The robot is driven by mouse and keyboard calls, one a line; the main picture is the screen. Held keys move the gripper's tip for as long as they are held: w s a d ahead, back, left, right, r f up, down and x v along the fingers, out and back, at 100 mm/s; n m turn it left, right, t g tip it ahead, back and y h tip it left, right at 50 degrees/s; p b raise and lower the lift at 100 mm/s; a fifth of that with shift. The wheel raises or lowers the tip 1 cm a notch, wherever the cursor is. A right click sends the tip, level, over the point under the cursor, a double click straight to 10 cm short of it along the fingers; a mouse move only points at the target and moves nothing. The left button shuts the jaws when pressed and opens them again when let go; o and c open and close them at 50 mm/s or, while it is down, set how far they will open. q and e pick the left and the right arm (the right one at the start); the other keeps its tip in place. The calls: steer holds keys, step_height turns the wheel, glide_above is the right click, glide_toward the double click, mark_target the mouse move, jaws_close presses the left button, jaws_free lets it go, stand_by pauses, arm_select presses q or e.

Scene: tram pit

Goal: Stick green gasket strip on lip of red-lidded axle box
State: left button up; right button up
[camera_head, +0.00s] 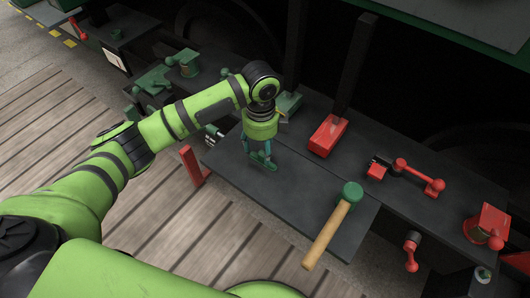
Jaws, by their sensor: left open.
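My left gripper (262,158) is open and points down over the dark bench board (225,160). A red-topped box (328,134) stands on the bench to the right of the gripper, apart from it. Another red box (490,222) with a rounded knob is at the far right; I cannot tell which of the two is the axle box. A green box (289,104) sits just behind my left wrist, partly hidden. I cannot make out a separate green gasket strip; the area between the fingers is small and dark. My right gripper is not in view.
A mallet with a green head (351,193) and wooden handle (326,236) lies across the front board. A red-handled clamp (419,176) is on the right, a red upright bracket (191,165) at the board's left end. Green fittings (187,63) stand behind left.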

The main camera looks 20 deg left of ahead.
mark_target(261, 156)
arm_select(q)
steer(key=f, duration=0.3)
steer(key=shift+s+d+f, duration=0.1)
steer(key=shift+s+f, duration=0.15)
steer(key=shift+f, duration=0.1)
steer(key=shift+w+f, duration=0.1)
steer(key=shift+f, duration=0.45)
steer(key=c, duration=1.1)
steer(key=shift+c, duration=0.3)
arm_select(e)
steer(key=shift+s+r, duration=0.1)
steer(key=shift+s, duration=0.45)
